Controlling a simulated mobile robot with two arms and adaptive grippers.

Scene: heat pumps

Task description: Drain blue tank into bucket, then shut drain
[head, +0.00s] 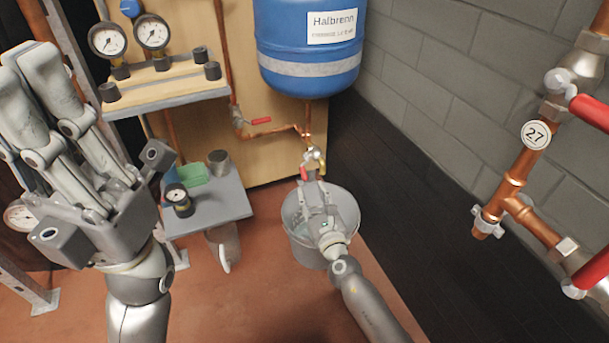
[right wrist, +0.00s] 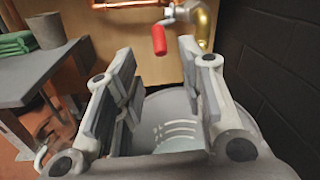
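The blue tank (head: 305,45), labelled Halbrenn, hangs at the top of the head view. Below it a drain valve (head: 316,156) has a red handle (head: 305,173), which points downward in the right wrist view (right wrist: 159,40). The grey bucket (head: 296,222) stands on the floor under the valve. Pale curved streaks show inside it; I cannot tell whether they are water. My right gripper (head: 315,186) is open above the bucket, its fingers pointing at the valve. The handle appears ahead between the fingers, apparently untouched. My left gripper (head: 28,55) is raised at left, away from the tank; its finger gap is unclear.
A small grey table (head: 232,205) with a green cloth (head: 192,173) and a gauge (head: 178,198) stands left of the bucket. Another red-handled valve (head: 259,121) sits on the copper pipe. Copper pipework (head: 520,170) tagged 27 crowds the right, before a block wall (head: 440,70).

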